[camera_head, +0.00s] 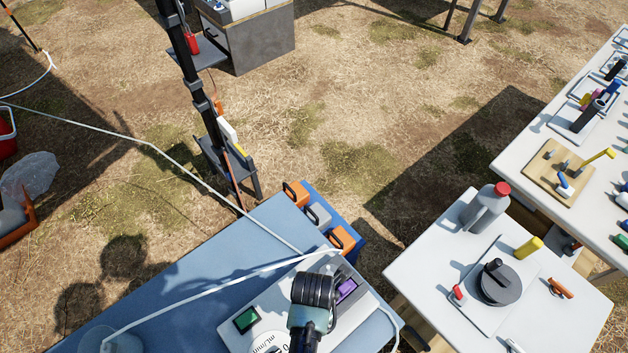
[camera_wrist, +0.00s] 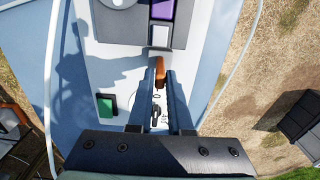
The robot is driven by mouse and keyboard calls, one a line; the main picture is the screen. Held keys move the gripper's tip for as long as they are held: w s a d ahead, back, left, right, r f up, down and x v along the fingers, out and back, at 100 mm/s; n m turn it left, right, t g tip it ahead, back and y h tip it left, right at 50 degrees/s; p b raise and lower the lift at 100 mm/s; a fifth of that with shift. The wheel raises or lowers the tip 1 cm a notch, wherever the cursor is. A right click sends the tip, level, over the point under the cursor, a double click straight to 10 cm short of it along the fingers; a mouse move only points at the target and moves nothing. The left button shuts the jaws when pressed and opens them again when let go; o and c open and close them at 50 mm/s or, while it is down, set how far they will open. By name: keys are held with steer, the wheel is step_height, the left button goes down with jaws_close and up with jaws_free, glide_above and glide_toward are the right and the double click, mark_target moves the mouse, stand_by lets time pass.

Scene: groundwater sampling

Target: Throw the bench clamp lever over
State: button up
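An orange-brown lever (camera_wrist: 159,69) stands at the grey-white block on the pale instrument panel in the wrist view. I take it for the clamp lever. My gripper (camera_wrist: 159,82) points down at the panel, its two dark fingers close together. The lever fills the narrow gap at the fingertips, so the gripper looks shut on it. In the head view, my dark wrist covers the fingers and the lever, and part of the panel (camera_head: 262,300).
The panel carries a green button (camera_head: 246,320) and a purple block (camera_head: 346,290). A white hose (camera_head: 200,298) crosses the blue bench (camera_head: 215,265). Orange-and-grey cases (camera_head: 318,214) stand behind. A white table (camera_head: 430,245) at right holds a bottle (camera_head: 485,208) and a dark disc (camera_head: 500,285).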

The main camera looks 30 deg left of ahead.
jaws_close()
steer(key=shift+w+a+f+g+h+b, duration=0.1)
steer(key=shift+w+a+f+h+b, duration=0.15)
steer(key=shift+a, duration=0.25)
steer(key=shift+w+a+f+g+h+b, duration=0.1)
steer(key=shift+a+h+b, duration=0.2)
steer(key=shift+a, duration=0.2)
steer(key=shift+w+a+f+g+h+b, duration=0.1)
steer(key=shift+w+a+f+h+b, duration=0.15)
steer(key=shift+a, duration=0.25)
steer(key=shift+a+r, duration=0.1)
steer(key=shift+a, duration=0.2)
steer(key=a+f+h+b, duration=0.1)
steer(key=f+b, duration=0.1)
steer(key=b, duration=0.1)
steer(key=shift+w+a+g+h, duration=0.3)
steer(key=shift+w+a+h, duration=0.05)
steer(key=shift+h, duration=0.05)
steer(key=shift+a+f+h+b, duration=0.25)
steer(key=shift+a+h+b, duration=0.05)
steer(key=shift+b, duration=0.4)
steer(key=shift+r, duration=0.1)
